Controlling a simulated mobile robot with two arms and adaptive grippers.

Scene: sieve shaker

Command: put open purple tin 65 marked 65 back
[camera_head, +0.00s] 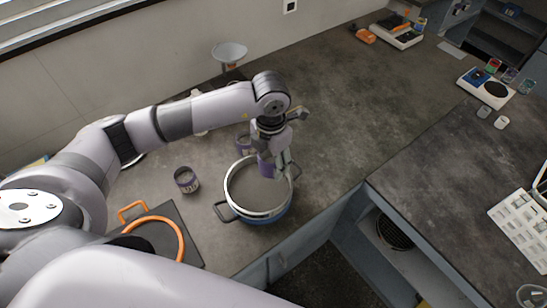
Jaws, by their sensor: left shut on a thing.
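My left gripper (279,157) is shut on a purple tin (266,167) and holds it over the round metal pan (231,197) with two dark handles and a blue lower part. The gripper partly hides the held tin, and I cannot read a number on it. A second purple tin (187,183) stands on the dark worktop to the left of the pan. My right gripper is not in view.
A dark board (190,245) with an orange ring (180,240) lies at front left. A scale (488,87) and small containers stand at right, and another scale (397,37) at the back. A white tray (522,226) lies on the right worktop.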

